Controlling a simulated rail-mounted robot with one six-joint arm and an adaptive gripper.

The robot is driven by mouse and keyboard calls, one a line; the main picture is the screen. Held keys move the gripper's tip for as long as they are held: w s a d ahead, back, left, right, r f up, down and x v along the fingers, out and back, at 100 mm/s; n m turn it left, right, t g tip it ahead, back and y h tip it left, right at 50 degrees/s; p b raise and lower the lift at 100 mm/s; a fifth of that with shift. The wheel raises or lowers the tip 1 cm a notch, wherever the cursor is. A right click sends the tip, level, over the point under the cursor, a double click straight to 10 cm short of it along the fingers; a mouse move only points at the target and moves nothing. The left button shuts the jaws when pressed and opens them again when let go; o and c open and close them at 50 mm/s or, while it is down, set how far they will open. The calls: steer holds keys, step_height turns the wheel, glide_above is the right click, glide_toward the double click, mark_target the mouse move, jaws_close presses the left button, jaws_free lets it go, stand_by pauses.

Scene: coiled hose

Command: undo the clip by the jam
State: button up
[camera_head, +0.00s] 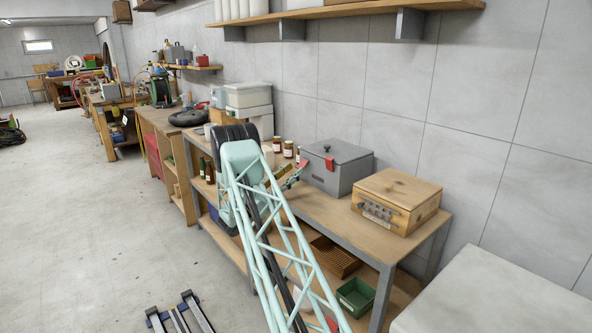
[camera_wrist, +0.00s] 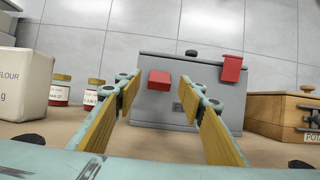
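A grey lidded metal box (camera_head: 337,169) stands on the bench; it also shows in the wrist view (camera_wrist: 160,107). It has two red clips. The left clip (camera_wrist: 158,78), on the jam side, juts out from the box front. The right clip (camera_wrist: 231,69) hangs down over the lid edge against the front. Jam jars (camera_head: 288,149) stand left of the box; two show in the wrist view (camera_wrist: 92,93). My gripper (camera_wrist: 162,88) is open, its yellow-padded fingers either side of the left clip in the picture. I see no contact with it.
A white flour container (camera_wrist: 22,82) is at the left of the wrist view. A wooden box (camera_head: 397,201) stands right of the metal box. Bare bench top (camera_head: 335,219) lies in front. A tiled wall is behind, with a shelf (camera_head: 345,9) above.

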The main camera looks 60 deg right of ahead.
mark_target(298, 168)
steer(key=v, duration=0.8)
steer(key=shift+a, duration=0.3)
steer(key=shift+w+r, duration=0.1)
steer(key=a+r+y+p, duration=0.1)
steer(key=p, duration=0.3)
steer(key=r+y+p, duration=0.1)
steer(key=y+p, duration=0.1)
steer(key=p, duration=0.2)
steer(key=a+r+t+y+p, duration=0.1)
steer(key=p, duration=0.3)
steer(key=shift+w+a+r+y, duration=0.3)
steer(key=shift+w+r, duration=0.05)
steer(key=shift+d, duration=0.15)
steer(key=shift+x, duration=6.8)
